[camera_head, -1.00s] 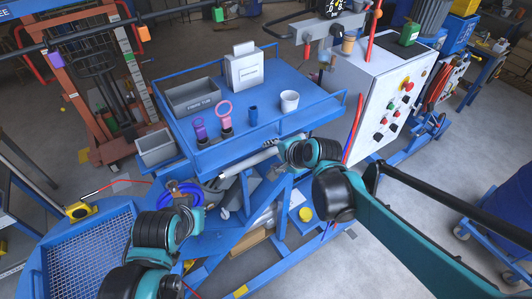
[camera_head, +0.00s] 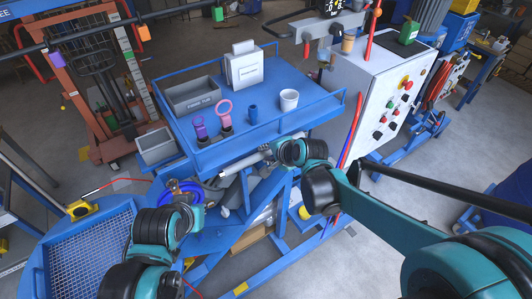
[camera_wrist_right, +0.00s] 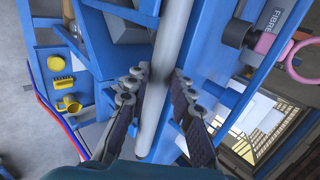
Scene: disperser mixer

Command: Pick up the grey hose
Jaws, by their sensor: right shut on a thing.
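The grey hose (camera_head: 247,161) is a light grey tube at the front edge of the blue cart, lying slantwise in the head view. My right gripper (camera_head: 268,152) is at its right part. The hose's far end is hidden in that view. My left gripper (camera_head: 190,192) is low on the left, near a coiled blue hose (camera_head: 178,190); its fingers are too small to read.
The blue cart top (camera_head: 270,95) holds a grey bin (camera_head: 192,97), a white cup (camera_head: 289,100), and pink (camera_head: 223,112) and purple (camera_head: 199,127) ringed tools. A white control cabinet (camera_head: 382,105) stands on the right. A blue mesh-topped stand (camera_head: 88,255) is at the lower left.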

